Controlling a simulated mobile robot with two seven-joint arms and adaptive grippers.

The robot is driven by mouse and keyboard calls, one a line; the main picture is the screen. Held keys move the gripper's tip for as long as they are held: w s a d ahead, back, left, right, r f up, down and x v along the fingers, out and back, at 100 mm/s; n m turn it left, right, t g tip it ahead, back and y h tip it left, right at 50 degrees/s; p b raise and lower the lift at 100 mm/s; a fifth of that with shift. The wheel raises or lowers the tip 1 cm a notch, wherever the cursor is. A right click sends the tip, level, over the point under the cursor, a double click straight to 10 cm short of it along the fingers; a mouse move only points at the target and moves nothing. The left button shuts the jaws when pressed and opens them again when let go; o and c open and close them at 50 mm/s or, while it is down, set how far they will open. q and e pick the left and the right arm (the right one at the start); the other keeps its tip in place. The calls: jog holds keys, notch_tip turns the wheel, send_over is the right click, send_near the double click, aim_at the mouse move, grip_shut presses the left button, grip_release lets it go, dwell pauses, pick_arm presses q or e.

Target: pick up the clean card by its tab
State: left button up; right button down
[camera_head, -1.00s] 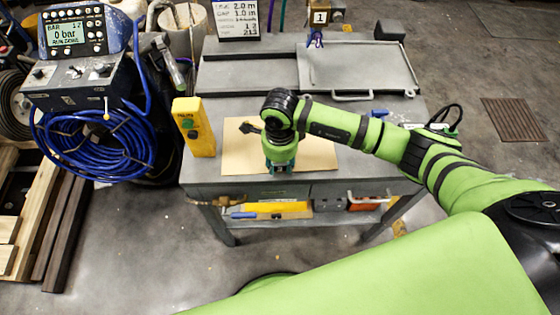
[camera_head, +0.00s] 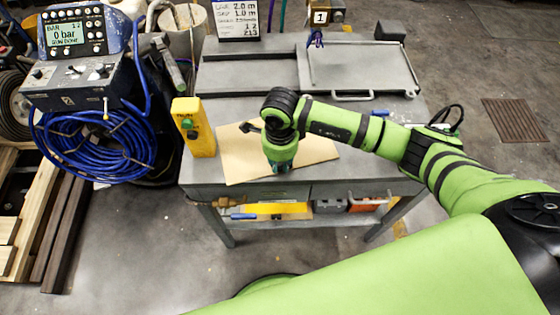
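A flat tan card (camera_head: 238,160) lies on or just over the grey cart top, turned at an angle to the cart's front edge. Its tab cannot be made out. My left gripper is not in view.
A yellow box with a green button (camera_head: 194,127) stands close left of the card. A hinged grey plate with a handle (camera_head: 358,68) lies behind. A blue hose coil (camera_head: 95,140) hangs at left. The cart (camera_head: 225,85) has bare top behind the card.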

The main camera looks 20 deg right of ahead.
jog(key=shift+r, duration=0.15)
jog(key=shift+r+p, duration=1.05)
jog(key=shift+r, duration=0.6)
